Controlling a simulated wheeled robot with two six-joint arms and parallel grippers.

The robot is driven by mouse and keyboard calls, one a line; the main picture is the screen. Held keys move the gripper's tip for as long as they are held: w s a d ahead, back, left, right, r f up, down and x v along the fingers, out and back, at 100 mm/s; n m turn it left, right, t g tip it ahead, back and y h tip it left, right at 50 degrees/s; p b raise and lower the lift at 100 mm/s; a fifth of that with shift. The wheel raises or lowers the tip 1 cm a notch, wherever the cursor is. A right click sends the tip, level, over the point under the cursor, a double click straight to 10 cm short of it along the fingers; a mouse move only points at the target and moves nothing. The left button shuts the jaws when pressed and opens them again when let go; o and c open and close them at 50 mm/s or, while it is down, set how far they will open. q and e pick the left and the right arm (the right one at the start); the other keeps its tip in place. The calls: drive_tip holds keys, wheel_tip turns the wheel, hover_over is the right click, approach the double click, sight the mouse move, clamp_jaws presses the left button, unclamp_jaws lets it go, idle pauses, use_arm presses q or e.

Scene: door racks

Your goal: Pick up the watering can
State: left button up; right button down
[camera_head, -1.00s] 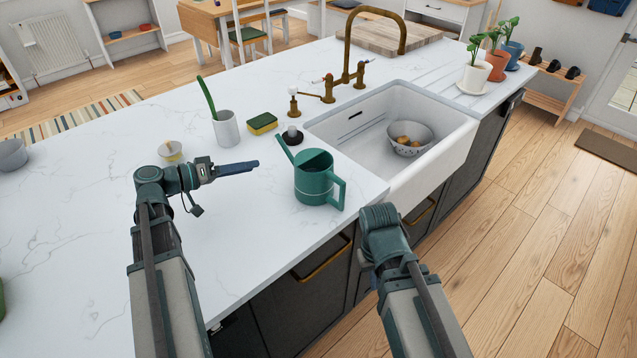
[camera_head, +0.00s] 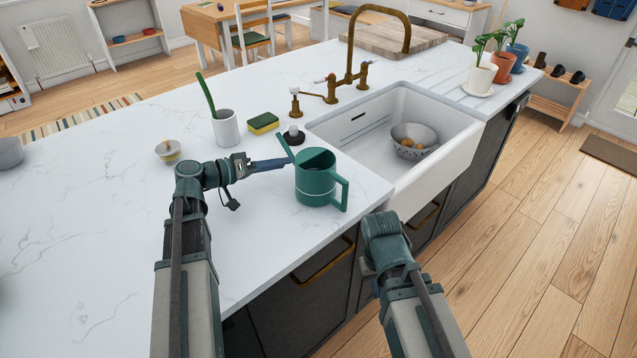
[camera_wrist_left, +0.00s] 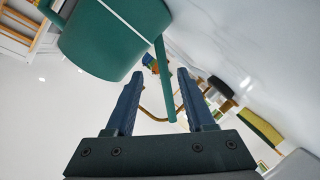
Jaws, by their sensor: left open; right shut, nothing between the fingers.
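The green watering can (camera_head: 317,180) stands upright on the white counter, left of the sink, with its handle to the right and its spout to the upper left. My left gripper (camera_head: 283,163) is open at the spout side of the can. In the left wrist view, the can's body (camera_wrist_left: 115,38) is at the upper left, and the spout reaches into the gap between the fingers of my left gripper (camera_wrist_left: 158,85). My right gripper (camera_head: 375,288) is low at the counter's front edge, mostly hidden behind its own wrist, and away from the can.
The sink (camera_head: 400,140) holds a colander (camera_head: 425,147) with round things in it. A yellow and green sponge (camera_head: 263,123), a white cup (camera_head: 226,128) and a small bowl (camera_head: 168,152) stand behind my left gripper. The counter at the left is mostly clear.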

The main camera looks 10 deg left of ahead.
use_arm(q)
drive_tip(key=shift+w+d+f+b, duration=0.25)
drive_tip(key=shift+w+d+b, duration=0.05)
drive_tip(key=shift+w+d, duration=0.15)
drive_tip(key=b+x, duration=0.1)
drive_tip(key=x, duration=0.3)
drive_tip(key=shift+f, duration=0.15)
clamp_jaws()
idle(1.1)
